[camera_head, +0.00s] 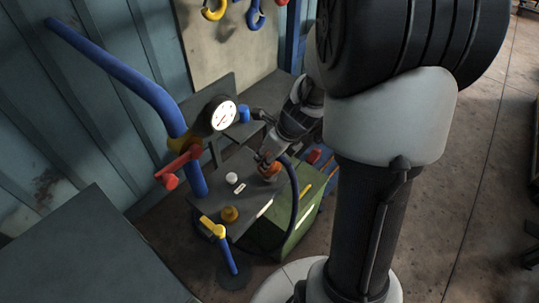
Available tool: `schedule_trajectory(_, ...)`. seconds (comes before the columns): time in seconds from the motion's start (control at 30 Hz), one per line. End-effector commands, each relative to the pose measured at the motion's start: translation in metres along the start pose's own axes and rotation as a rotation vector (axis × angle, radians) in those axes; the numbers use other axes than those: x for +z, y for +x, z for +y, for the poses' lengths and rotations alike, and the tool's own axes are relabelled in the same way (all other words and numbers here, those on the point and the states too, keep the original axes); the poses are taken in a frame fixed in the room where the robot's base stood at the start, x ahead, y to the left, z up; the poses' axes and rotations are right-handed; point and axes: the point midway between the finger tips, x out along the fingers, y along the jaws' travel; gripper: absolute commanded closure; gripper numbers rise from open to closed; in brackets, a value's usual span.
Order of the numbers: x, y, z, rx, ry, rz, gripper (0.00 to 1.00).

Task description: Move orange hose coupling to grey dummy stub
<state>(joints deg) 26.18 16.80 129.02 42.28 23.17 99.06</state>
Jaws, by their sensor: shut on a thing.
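The orange hose coupling (269,173) is at the right side of the dark panel top. My gripper (264,160) is shut on it from above and partly hides it. A dark hose (294,198) curves from beside the coupling down over the front of the green cabinet. A small, round, light grey stub (232,177), which looks like the grey dummy stub, stands on the panel to the left of the coupling, with clear space between them. Whether the coupling touches the panel or something under it is too small to tell.
A brass-coloured fitting (229,214) stands nearer the panel's front. A yellow-handled valve on a blue pipe (229,255) is in front. A red-handled valve (177,168) and a white-faced gauge (223,115) stand at the left and back. The green cabinet (290,232) is below.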

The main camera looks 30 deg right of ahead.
Motion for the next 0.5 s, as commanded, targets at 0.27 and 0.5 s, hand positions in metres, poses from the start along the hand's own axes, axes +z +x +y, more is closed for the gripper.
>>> schedule_trajectory(0.27,-0.006,0.014,0.0,0.0,-0.001,0.0,1.0)
schedule_trajectory(0.5,-0.01,0.026,0.0,0.0,0.0,0.0,1.0)
